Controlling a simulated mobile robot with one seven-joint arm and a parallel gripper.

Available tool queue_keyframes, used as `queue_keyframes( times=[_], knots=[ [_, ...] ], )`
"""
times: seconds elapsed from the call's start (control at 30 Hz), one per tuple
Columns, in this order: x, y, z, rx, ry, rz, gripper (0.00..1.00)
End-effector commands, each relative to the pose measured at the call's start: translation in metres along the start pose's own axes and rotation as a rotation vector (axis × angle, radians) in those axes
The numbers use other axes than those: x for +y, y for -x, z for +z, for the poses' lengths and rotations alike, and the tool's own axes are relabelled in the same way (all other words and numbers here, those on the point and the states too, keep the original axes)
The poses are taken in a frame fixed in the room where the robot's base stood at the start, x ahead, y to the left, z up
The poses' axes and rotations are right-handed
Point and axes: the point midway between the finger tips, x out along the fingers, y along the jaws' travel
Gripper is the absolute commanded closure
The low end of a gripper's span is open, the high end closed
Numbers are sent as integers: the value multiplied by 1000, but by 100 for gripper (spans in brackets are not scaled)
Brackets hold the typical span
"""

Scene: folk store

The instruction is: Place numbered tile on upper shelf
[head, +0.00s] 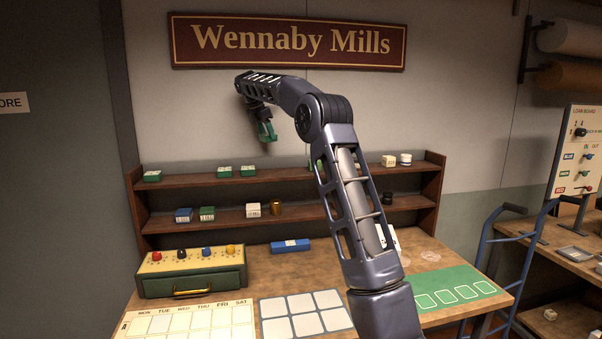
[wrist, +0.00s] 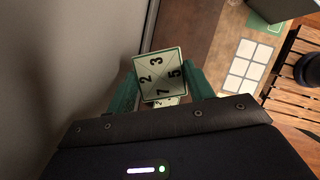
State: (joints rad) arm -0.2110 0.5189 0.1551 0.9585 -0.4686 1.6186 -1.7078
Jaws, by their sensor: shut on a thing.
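My gripper (head: 265,132) is raised in front of the wall, above the shelf unit and below the sign. In the wrist view its green fingers (wrist: 163,88) are shut on a numbered tile (wrist: 160,73), pale with a dark green edge, crossing lines and the digits 2, 3, 5 and 7. The tile cannot be made out in the head view. The upper shelf (head: 300,167) is brown wood and lies below my gripper. Small green-and-white pieces stand on it at the left (head: 152,176) and left of centre (head: 236,171). My arm hides part of the shelf.
A cream block (head: 389,160) and a white-and-dark round piece (head: 405,159) stand at the upper shelf's right. The lower shelf (head: 320,209) holds boxes and round pieces. Bare upper-shelf room (head: 192,175) lies between the green pieces. The Wennaby Mills sign (head: 290,42) hangs above.

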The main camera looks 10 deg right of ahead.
Motion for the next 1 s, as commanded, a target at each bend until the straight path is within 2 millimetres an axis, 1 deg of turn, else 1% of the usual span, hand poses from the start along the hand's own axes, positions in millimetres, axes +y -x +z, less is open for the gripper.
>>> queue_keyframes(
  times=[0.03,0.1,0.27,0.4,0.6,0.7,0.83,1.0],
  knots=[
    [8,10,-13,0,54,25,75],
    [20,22,-30,1,140,60,75],
    [43,53,-69,2,339,144,75],
    [62,83,-108,2,528,223,75],
    [82,128,-164,3,801,337,75],
    [88,145,-185,3,908,380,75],
    [92,159,-202,2,999,417,75],
    [93,166,-210,2,1041,433,75]
  ],
)
